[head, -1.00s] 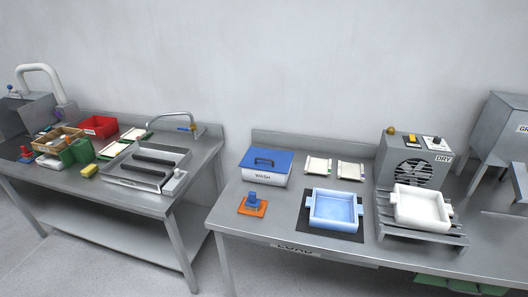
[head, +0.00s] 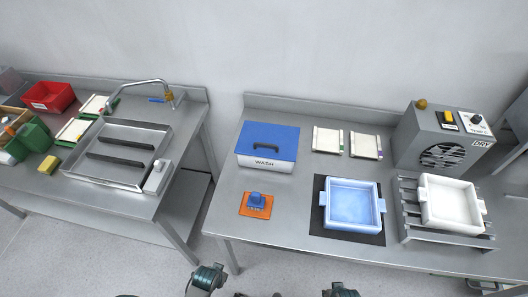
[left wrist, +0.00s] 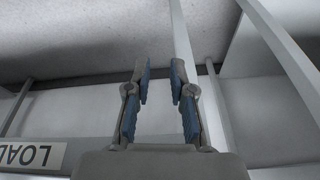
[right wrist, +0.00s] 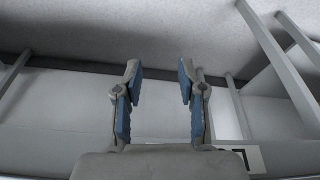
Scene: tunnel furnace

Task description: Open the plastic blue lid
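The blue lid (head: 270,139) with its dark handle (head: 279,148) sits closed on the white box marked WASH (head: 264,164), at the back left of the right-hand steel table in the head view. In the left wrist view my left gripper (left wrist: 159,72) is open and empty, with floor and table legs beyond it. In the right wrist view my right gripper (right wrist: 158,72) is open and empty. Both grippers are low and well away from the lid. In the head view only parts of my arms show at the bottom edge; the fingers are not visible there.
On the table (head: 228,213) are an orange pad with a blue block (head: 257,202), a blue tray (head: 353,203) on a black mat, two white plates (head: 328,140), a white tray (head: 452,203) on a rack and the dryer (head: 440,140). A gap separates the sink table (head: 130,200).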

